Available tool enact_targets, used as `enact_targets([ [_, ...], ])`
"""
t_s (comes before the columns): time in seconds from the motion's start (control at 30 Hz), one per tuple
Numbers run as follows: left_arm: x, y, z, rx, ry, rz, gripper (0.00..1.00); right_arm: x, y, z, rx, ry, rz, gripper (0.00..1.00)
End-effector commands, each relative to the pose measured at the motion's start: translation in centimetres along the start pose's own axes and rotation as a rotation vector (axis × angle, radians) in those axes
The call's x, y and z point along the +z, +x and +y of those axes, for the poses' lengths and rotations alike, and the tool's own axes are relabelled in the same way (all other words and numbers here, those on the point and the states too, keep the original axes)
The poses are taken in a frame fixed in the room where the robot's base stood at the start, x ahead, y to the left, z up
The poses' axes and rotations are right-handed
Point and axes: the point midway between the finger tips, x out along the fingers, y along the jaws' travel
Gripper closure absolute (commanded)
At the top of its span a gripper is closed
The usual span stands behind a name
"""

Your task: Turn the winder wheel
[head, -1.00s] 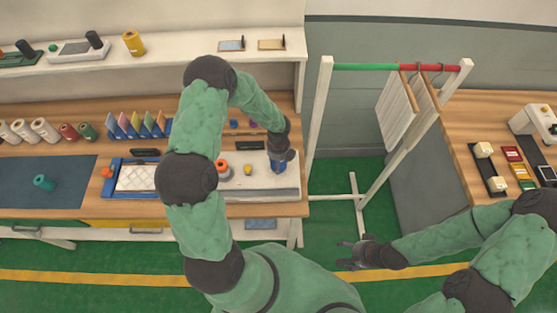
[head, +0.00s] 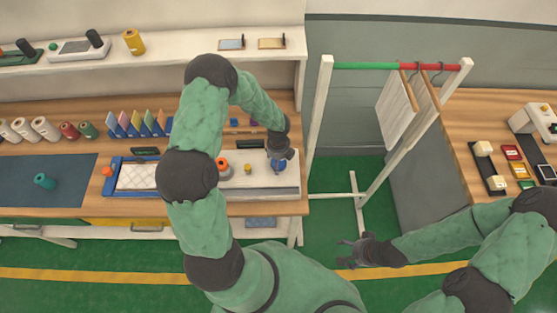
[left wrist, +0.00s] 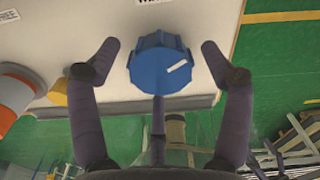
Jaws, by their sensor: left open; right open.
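The winder wheel is a blue, many-sided knob (left wrist: 158,68) with a white mark on its top, on a white winder base (head: 262,183) at the right end of the left bench. My left gripper (left wrist: 162,47) is open, with one finger on each side of the blue knob and a visible gap to both. In the head view my left gripper (head: 280,157) is over the knob and hides much of it. My right gripper (head: 357,253) is open and empty, low over the green floor, away from the winder.
Left of the knob stand an orange-topped spool (head: 223,168) and a small yellow knob (head: 248,169). A blue tray (head: 112,186) with a white quilted pad lies further left. A garment rack (head: 321,110) stands right of the bench, with open floor below it.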

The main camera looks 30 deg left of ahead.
Motion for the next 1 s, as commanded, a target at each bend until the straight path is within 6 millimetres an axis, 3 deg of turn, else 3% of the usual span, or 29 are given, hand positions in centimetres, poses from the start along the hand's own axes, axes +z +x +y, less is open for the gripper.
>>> enact_targets([
  [0.23, 0.1, -1.1, -0.1, -0.001, 0.0, -0.003, 0.21, 0.0, 0.0, 0.0, 0.0, 0.0, 0.0, 0.27],
  [0.7, 0.1, -9.7, -0.1, -0.002, 0.0, -0.003, 0.21, 0.0, 0.0, 0.0, 0.0, 0.0, 0.0, 0.27],
  [1.0, 0.0, -11.9, 0.0, -0.001, 0.0, 0.0, 0.21, 0.0, 0.0, 0.0, 0.0, 0.0, 0.0, 0.27],
])
